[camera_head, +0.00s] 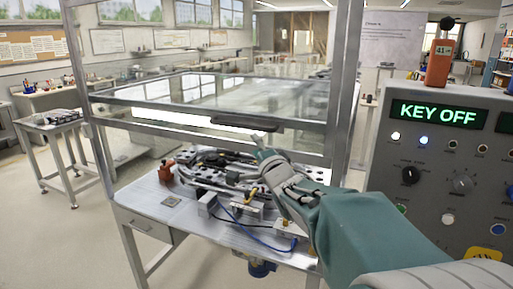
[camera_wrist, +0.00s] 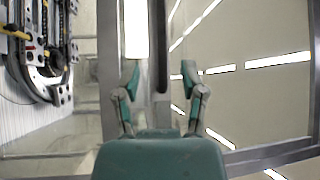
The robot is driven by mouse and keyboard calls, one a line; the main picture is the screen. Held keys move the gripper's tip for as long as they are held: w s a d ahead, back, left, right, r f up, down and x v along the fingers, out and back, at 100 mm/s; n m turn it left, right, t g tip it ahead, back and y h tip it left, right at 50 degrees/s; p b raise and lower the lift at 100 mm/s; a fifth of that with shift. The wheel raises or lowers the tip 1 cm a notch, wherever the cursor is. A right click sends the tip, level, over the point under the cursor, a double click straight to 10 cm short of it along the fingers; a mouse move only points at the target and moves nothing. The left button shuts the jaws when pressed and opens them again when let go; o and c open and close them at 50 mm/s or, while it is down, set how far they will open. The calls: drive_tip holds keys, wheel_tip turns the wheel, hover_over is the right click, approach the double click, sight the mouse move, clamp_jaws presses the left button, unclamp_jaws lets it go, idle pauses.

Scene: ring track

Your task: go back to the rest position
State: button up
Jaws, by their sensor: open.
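My gripper (camera_head: 268,168) is raised in front of the bench in the head view, near the middle of the picture. The ring track (camera_head: 215,160) lies on the bench, to the left of my gripper. Part of the track (camera_wrist: 42,55) shows sideways at the left of the wrist view. A dark handle (camera_head: 245,123) on the enclosure's front lies just above and behind my gripper in the picture. I cannot tell whether they touch.
A metal-framed glass enclosure (camera_head: 335,100) stands over the bench (camera_head: 150,215). A control panel (camera_head: 440,160) reading "KEY OFF" stands close on the right, with an orange device (camera_head: 440,62) on top. A side table (camera_head: 55,128) stands at the left. The left floor is clear.

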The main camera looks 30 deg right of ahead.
drive_tip(key=s+a+f+n+g, duration=0.4)
drive_tip(key=s+a+f+n, duration=0.1)
drive_tip(key=s, duration=0.4)
drive_tip(key=s+a+f+n+g+y, duration=0.1)
drive_tip(key=s+a+f+n+g, duration=0.4)
drive_tip(key=s, duration=0.4)
drive_tip(key=s+a+f+n+g+y, duration=0.1)
drive_tip(key=s+a+f+n+g, duration=0.3)
drive_tip(key=s, duration=0.5)
wheel_tip(320, 180, down, 2)
drive_tip(key=a+n, duration=0.2)
drive_tip(key=n, duration=0.1)
drive_tip(key=shift+f+n+g, duration=0.25)
drive_tip(key=shift+n+g, duration=0.15)
